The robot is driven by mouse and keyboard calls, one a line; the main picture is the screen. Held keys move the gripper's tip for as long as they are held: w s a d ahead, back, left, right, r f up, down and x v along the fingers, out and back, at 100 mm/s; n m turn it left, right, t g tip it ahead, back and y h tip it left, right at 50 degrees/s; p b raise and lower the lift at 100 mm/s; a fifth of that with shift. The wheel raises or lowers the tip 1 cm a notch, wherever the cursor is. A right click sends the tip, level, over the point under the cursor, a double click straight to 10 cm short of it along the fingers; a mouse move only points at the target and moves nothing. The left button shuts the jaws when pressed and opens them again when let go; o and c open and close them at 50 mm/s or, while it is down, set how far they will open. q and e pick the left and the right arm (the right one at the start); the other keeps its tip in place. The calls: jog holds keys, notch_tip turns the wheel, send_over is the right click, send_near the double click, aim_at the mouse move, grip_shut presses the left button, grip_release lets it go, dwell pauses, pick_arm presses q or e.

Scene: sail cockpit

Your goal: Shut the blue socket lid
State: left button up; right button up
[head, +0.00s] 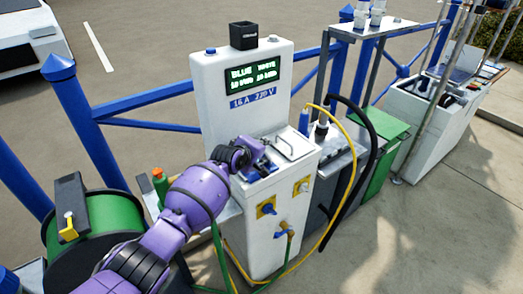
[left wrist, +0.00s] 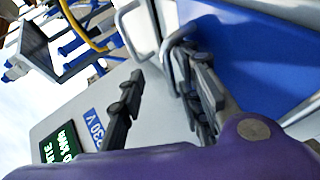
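The blue socket lid (head: 263,164) is on the left of the white pedestal's top in the head view, mostly hidden by my left gripper (head: 254,158). In the left wrist view, a broad blue surface, seemingly this lid (left wrist: 255,60), fills the upper right and looks raised. My left gripper (left wrist: 163,100) has its dark fingers spread with nothing between them. One finger is beside the blue surface and a grey handle; I cannot tell if they touch. My right gripper is not in view.
The pedestal (head: 212,95) has a display and a white lid (head: 295,143) with a wire handle, right of the blue one. A yellow cable (head: 346,190) and black hose (head: 372,150) loop on its right. A green reel (head: 110,220) and blue railing (head: 150,95) are at left.

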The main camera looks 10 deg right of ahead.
pick_arm(q)
jog(key=shift+s+d+f, duration=0.15)
jog(key=shift+s+d, duration=0.25)
jog(key=shift+d, duration=0.15)
jog(key=shift+s+a, duration=0.3)
jog(key=shift+s, duration=0.05)
jog(key=v, duration=1.1)
jog(key=shift+w+a+r, duration=0.2)
jog(key=shift+a+r, duration=0.15)
jog(key=shift+a, duration=0.1)
jog(key=shift+w+a, duration=0.1)
